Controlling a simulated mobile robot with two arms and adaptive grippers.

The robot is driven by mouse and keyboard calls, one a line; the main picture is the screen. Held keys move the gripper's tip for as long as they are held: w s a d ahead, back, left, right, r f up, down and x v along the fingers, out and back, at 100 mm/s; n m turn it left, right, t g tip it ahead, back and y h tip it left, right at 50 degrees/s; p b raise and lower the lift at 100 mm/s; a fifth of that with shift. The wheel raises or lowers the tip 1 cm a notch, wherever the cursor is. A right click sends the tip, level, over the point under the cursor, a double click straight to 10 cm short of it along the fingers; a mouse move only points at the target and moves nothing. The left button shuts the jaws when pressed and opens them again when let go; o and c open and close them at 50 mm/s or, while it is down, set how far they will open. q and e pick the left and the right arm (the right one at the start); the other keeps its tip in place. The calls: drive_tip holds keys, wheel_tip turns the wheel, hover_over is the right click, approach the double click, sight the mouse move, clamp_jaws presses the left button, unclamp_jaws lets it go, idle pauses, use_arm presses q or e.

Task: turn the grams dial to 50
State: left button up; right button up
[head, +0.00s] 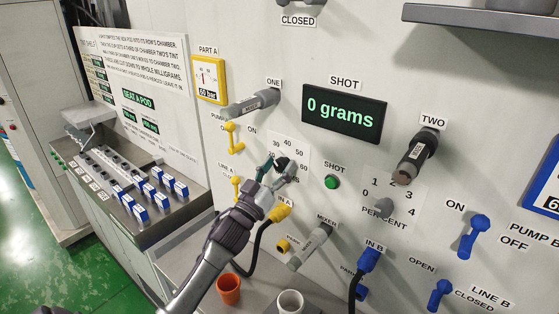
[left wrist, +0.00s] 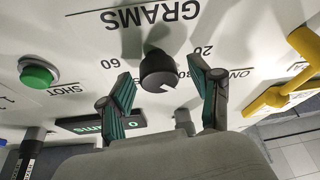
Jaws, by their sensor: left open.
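The grams dial (head: 282,162) is a dark round knob on the white panel, partly hidden by my gripper in the head view. In the left wrist view the dial (left wrist: 160,70) shows upside down, with a white mark at its lower right; the exact number it points at cannot be read. My left gripper (head: 277,172) is open, with one green-padded finger on each side of the dial in the left wrist view (left wrist: 162,95). Contact with the dial cannot be made out. The shot display (head: 344,117) reads "0 grams". My right gripper is not in view.
A grey handle (head: 252,103) labelled ONE juts out above the dial. A green shot button (head: 332,182) is to its right, a yellow lever (head: 232,138) to its left. Handle TWO (head: 416,157) and the percent dial (head: 382,204) are farther right. An orange cup (head: 228,289) stands below.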

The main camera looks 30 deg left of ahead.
use_arm(q)
drive_tip(key=shift+w+r, duration=0.1)
drive_tip(key=shift+w, duration=0.2)
drive_tip(key=c, duration=1.1)
drive_tip(key=shift+c, duration=0.2)
